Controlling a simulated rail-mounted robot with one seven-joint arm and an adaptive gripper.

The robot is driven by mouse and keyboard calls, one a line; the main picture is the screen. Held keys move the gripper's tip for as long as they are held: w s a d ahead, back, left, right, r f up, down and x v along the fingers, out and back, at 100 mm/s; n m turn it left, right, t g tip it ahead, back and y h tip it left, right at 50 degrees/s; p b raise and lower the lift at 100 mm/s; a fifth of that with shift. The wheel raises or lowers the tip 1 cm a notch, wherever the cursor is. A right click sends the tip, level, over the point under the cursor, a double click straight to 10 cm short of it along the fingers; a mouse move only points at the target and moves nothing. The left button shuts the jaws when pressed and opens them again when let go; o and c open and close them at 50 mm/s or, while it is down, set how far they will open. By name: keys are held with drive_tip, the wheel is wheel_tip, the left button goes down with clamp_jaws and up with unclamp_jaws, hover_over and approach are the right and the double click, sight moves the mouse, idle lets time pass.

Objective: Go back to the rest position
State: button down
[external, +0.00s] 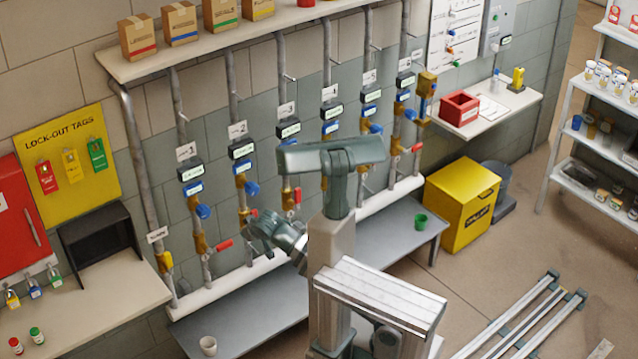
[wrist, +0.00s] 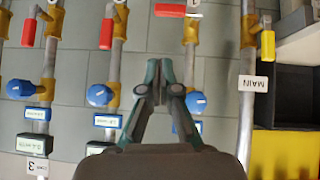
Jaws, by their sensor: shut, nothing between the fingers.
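My gripper (external: 262,232) is in front of the row of wall pipes, left of my upper arm in the external view. In the wrist view my gripper (wrist: 160,75) has its two fingertips together with nothing between them. Behind it are vertical pipes with brass fittings, blue round knobs (wrist: 99,95) and red levers (wrist: 107,33). The fingertips appear apart from the levers and knobs, but the depth gap is hard to judge. The main pipe, with its yellow lever (wrist: 267,44) and MAIN tag (wrist: 254,82), is right of the gripper in the wrist view, upside down.
A shelf with boxes (external: 180,22) is above. Floor rails (external: 528,318) lie at lower right.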

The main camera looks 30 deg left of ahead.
drive_tip(key=w+d+f+h+p, duration=0.1)
drive_tip(key=w+d+f+h, duration=0.1)
drive_tip(key=w+f, duration=0.55)
drive_tip(key=w+d+f+h+p, duration=0.15)
drive_tip(key=w+f, duration=0.35)
drive_tip(key=f, duration=0.5)
drive_tip(key=w+d+f+m+g+h, duration=0.3)
drive_tip(key=w+d+f+m+h, duration=0.15)
drive_tip(key=w+d+f, duration=1.05)
drive_tip(key=d+f+m+g+h+p, duration=0.1)
drive_tip(key=d+f, duration=0.3)
drive_tip(key=d, duration=0.4)
drive_tip(key=s+d+f+m+g+p, duration=0.1)
drive_tip(key=d+f+m, duration=0.1)
drive_tip(key=d+f, duration=0.35)
drive_tip(key=d+f+m+g+h+p, duration=0.1)
drive_tip(key=d+f, duration=0.1)
drive_tip(key=d, duration=0.8)
drive_tip(key=s+d+f+m+g+y+p, duration=0.1)
drive_tip(key=s+d+f+m+g, duration=0.1)
drive_tip(key=s+d, duration=0.4)
drive_tip(key=s+d+f+m+g+p, duration=0.1)
drive_tip(key=s+d+f+m, duration=0.3)
drive_tip(key=d, duration=0.6)
drive_tip(key=shift+s+g+y, duration=0.4)
drive_tip(key=shift+s+g, duration=0.3)
drive_tip(key=shift+s, duration=0.45)
drive_tip(key=shift+m, duration=0.25)
